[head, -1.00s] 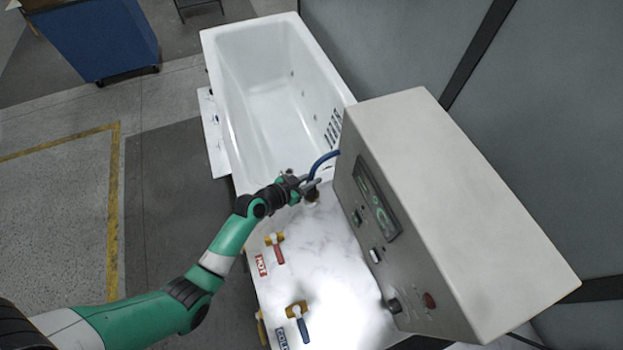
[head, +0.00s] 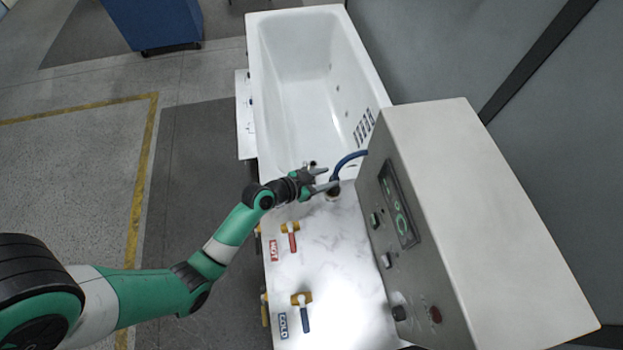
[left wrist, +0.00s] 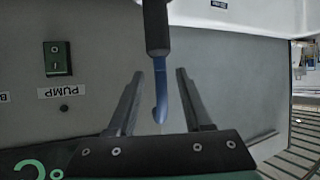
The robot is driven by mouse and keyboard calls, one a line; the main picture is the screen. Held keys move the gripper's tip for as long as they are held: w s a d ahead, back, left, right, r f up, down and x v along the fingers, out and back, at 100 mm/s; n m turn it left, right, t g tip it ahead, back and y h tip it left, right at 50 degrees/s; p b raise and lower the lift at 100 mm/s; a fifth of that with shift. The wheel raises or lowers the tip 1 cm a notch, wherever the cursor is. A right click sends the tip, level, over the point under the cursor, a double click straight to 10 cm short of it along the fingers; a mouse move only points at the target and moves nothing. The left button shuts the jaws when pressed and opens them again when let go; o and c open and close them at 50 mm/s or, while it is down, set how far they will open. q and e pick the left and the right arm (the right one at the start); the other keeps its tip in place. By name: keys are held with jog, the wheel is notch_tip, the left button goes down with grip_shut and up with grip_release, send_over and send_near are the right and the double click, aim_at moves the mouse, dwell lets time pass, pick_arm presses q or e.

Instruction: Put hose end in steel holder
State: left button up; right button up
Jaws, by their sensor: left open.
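The blue hose (head: 347,158) curves from the grey console down toward the small steel holder (head: 333,193) on the white tub deck. Its lower end is partly hidden by my left gripper, so I cannot tell whether it sits inside the holder or only over it. My left gripper (head: 331,180) is open beside the hose, close above the holder. In the left wrist view, the blue hose (left wrist: 160,85) and its dark sleeve (left wrist: 156,28) line up with the gap between the spread fingers (left wrist: 158,95). The fingers appear clear of it. My right gripper is not in view.
The grey console (head: 470,220) stands close on the right. The white bathtub (head: 312,85) lies behind the gripper. Hot (head: 291,238) and cold (head: 303,310) valve handles stand on the deck in front. The floor on the left is open.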

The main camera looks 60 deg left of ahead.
pick_arm(q)
jog(key=v, duration=0.8)
jog(key=shift+w, duration=0.1)
jog(key=w+d+r+m+t, duration=0.15)
jog(key=w+r, duration=0.25)
jog(key=r, duration=0.7)
jog(key=w+d+r+t, duration=0.1)
jog(key=w+r+t, duration=0.25)
jog(key=r, duration=0.65)
jog(key=w+d+r+m+t, duration=0.15)
jog(key=w+r, duration=0.25)
jog(key=r, duration=0.7)
jog(key=s+d+r+t+p, duration=0.2)
jog(key=s+r+t+p, duration=0.1)
jog(key=r, duration=1)
jog(key=s+d+r+n+t+h+p, duration=0.1)
jog(key=s+d+r+t+p, duration=0.1)
jog(key=r, duration=1.1)
jog(key=s+d+r+n+t+p, duration=0.1)
jog(key=s+d+r+t+p, duration=0.2)
jog(key=r, duration=1)
jog(key=shift+s+d+r+t+h+p, duration=0.15)
jog(key=shift+s+d+t+h+p, duration=0.25)
jog(key=shift+s+d+p, duration=0.65)
